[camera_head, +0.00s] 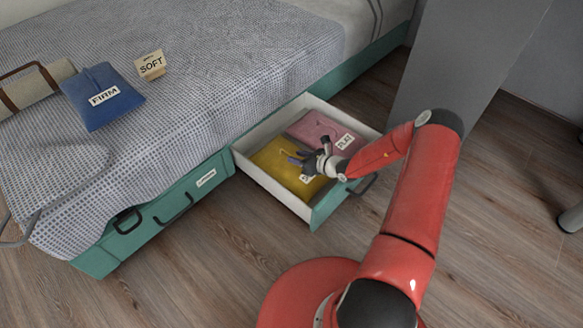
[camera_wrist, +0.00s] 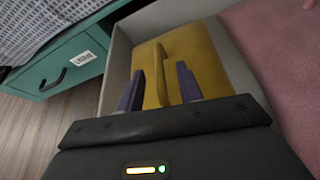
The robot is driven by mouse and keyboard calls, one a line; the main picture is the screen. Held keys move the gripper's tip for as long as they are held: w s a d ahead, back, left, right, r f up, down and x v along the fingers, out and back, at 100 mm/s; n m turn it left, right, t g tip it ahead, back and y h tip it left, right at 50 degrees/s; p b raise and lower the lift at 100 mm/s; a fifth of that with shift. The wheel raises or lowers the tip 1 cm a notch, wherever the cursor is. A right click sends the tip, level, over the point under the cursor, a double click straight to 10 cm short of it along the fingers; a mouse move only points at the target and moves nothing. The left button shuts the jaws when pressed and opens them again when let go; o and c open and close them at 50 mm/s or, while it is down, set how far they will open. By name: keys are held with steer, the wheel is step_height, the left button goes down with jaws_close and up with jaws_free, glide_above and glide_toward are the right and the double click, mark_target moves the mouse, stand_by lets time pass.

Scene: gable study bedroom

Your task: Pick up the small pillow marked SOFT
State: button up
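A yellow pillow (camera_head: 276,160) lies in the left part of the open drawer, with a white label mostly hidden by my gripper. It also shows in the wrist view (camera_wrist: 200,52), with a yellow strap loop (camera_wrist: 161,75) standing up. My gripper (camera_head: 300,160) is over the yellow pillow; in the wrist view its two dark fingers (camera_wrist: 159,88) are apart, with the loop between them. I cannot tell whether they touch it. A small card reading SOFT (camera_head: 151,65) stands on the bed. A blue pillow marked FIRM (camera_head: 103,96) lies on the bed left of it.
The drawer (camera_head: 243,165) has pale walls and a teal front under the bed (camera_head: 220,60). A beige roll (camera_head: 35,85) lies on the bed. A grey panel (camera_head: 450,65) stands behind my arm.

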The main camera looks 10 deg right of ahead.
steer(key=shift+x, duration=0.95)
jaws_close()
steer(key=shift+r, duration=0.1)
